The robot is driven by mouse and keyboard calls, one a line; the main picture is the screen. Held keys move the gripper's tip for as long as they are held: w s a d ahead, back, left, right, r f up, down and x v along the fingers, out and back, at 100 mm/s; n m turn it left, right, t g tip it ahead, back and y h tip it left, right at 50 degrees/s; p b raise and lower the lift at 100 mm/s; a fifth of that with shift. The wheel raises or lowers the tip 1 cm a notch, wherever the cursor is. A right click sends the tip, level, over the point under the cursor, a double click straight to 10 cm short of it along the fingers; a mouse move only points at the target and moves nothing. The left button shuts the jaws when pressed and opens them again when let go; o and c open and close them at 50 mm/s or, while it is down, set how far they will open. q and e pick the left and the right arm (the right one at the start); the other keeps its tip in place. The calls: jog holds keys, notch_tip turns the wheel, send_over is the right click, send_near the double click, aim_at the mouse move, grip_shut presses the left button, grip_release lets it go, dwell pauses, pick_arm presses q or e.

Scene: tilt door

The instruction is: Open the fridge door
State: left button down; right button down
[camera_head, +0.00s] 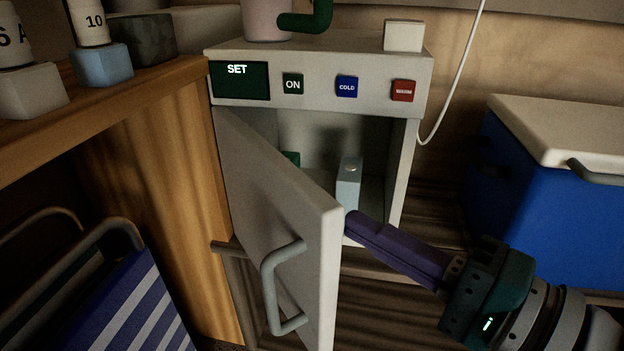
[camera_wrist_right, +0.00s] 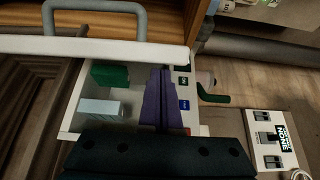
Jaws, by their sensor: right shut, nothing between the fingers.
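The small white fridge (camera_head: 409,150) stands in the middle of the head view, with its door (camera_head: 285,200) standing partly open, hinged at the left. The grey door handle (camera_head: 270,290) is on the door's outer face near its free edge. My right gripper (camera_head: 352,224) is shut and empty, its purple fingers at the inner side of the door's free edge; contact is hard to tell. In the right wrist view the fingers (camera_wrist_right: 160,85) reach to the door's edge (camera_wrist_right: 100,48). Inside are a light blue carton (camera_head: 348,185) and a green item (camera_head: 291,159). My left gripper is not in view.
A blue cooler (camera_head: 555,190) with a pale lid stands at the right. A wooden counter (camera_head: 150,95) borders the fridge on the left, with a blue striped folding chair (camera_head: 125,305) below. A mug (camera_head: 268,18) and white box (camera_head: 403,36) sit on top.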

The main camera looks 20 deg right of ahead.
jog(key=s+a+p, duration=0.1)
jog(key=s+a, duration=0.1)
jog(key=a, duration=1.8)
